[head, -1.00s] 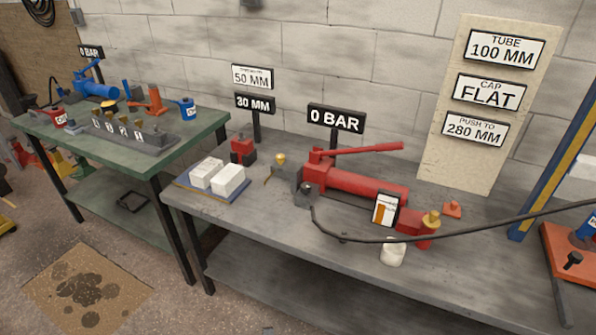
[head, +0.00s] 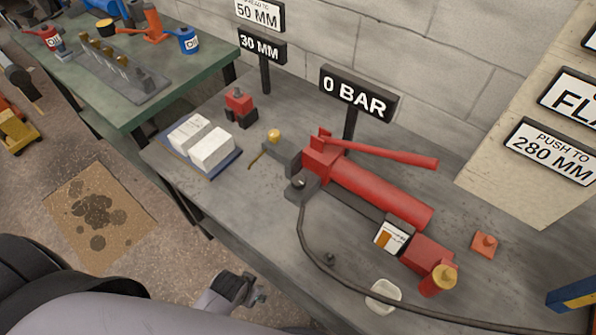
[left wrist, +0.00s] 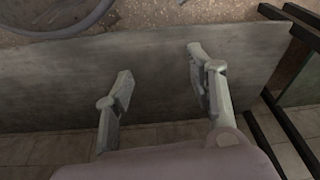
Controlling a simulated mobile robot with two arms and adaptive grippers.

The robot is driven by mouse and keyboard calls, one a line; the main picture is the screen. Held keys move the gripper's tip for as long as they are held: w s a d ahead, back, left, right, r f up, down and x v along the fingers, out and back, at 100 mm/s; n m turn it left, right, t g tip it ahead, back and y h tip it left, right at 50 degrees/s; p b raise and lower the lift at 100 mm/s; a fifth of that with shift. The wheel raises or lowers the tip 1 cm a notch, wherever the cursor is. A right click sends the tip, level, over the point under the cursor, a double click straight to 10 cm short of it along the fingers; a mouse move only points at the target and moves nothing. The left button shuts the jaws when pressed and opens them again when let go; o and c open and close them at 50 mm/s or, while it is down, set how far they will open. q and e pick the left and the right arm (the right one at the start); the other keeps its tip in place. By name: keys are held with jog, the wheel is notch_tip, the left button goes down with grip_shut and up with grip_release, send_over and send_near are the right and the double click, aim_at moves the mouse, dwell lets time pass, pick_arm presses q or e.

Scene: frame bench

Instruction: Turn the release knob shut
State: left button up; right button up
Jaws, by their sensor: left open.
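The red hand pump (head: 375,192), with its long red lever, lies on the grey bench. At its left end is a dark block with a small round dark knob (head: 299,183); I cannot tell for certain that this is the release knob, or how far it is turned. A black sign above the pump reads 0 BAR (head: 357,98). My left gripper (head: 258,294) is by the bench's front edge, left of and nearer than the pump, apart from it. In the left wrist view its fingers (left wrist: 160,70) are spread and empty above a grey surface. My right gripper is not in view.
White blocks (head: 203,144) sit on a blue-edged tray at the left. A small brass-topped knob (head: 274,136) stands behind the pump's left end. The bench's front left is clear.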

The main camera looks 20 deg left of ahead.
pick_arm(q)
jog(key=w+d+r+m+h+p, duration=0.1)
jog(key=w+d+r, duration=0.15)
jog(key=r, duration=0.65)
jog(key=w+d+r+p, duration=0.1)
jog(key=w+d+r, duration=0.15)
jog(key=r, duration=0.65)
jog(key=w+d+r+m+h, duration=0.1)
jog(key=w+d+r, duration=0.15)
jog(key=r, duration=0.65)
notch_tip(320, 180, up, 14)
jog(key=m+g+y, duration=0.2)
send_over(297, 181)
notch_tip(297, 181, down, 17)
jog(key=shift+p, duration=0.6)
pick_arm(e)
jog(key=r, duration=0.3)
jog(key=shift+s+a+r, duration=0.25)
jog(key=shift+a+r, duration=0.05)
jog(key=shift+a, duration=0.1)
pick_arm(q)
jog(key=shift+c, duration=0.6)
